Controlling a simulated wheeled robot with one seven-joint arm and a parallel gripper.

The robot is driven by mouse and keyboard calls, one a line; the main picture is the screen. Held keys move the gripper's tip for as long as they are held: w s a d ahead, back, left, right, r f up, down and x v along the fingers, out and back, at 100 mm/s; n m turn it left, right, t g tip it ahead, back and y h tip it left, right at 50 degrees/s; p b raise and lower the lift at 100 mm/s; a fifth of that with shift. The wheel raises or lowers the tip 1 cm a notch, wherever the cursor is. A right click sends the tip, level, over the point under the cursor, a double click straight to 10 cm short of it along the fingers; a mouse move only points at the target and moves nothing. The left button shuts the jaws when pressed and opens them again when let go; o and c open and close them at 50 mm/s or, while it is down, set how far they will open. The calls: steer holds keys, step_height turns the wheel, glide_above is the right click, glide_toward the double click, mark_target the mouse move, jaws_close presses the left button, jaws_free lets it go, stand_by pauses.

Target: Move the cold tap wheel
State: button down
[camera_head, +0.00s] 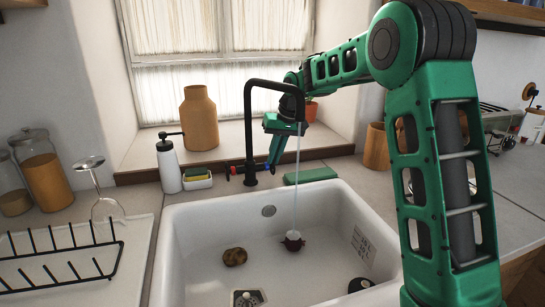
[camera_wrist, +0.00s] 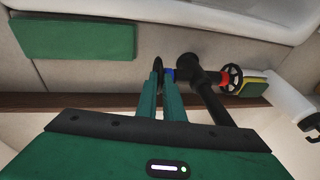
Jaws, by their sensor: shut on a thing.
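The black tap (camera_head: 249,135) stands behind the white sink (camera_head: 180,232), and water runs from its spout. The cold tap wheel, marked blue, is at the tap's right side in the head view (camera_head: 267,167). In the wrist view its blue part (camera_wrist: 168,74) shows beside the fingertips, and the dark rim is partly hidden. The red-marked wheel (camera_head: 234,170) is on the other side; it also shows in the wrist view (camera_wrist: 232,78). My gripper (camera_wrist: 157,84) reaches down from behind the tap, its green fingers closed together on the cold tap wheel.
A green block (camera_head: 311,175) lies right of the tap. Several small items lie in the sink.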

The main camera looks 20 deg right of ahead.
steer(key=shift+s+a+f+t, duration=0.15)
steer(key=shift+s+t, duration=0.2)
steer(key=shift+t, duration=0.35)
steer(key=c, duration=1.9)
jaws_free()
steer(key=v, duration=0.7)
steer(key=shift+s, duration=0.1)
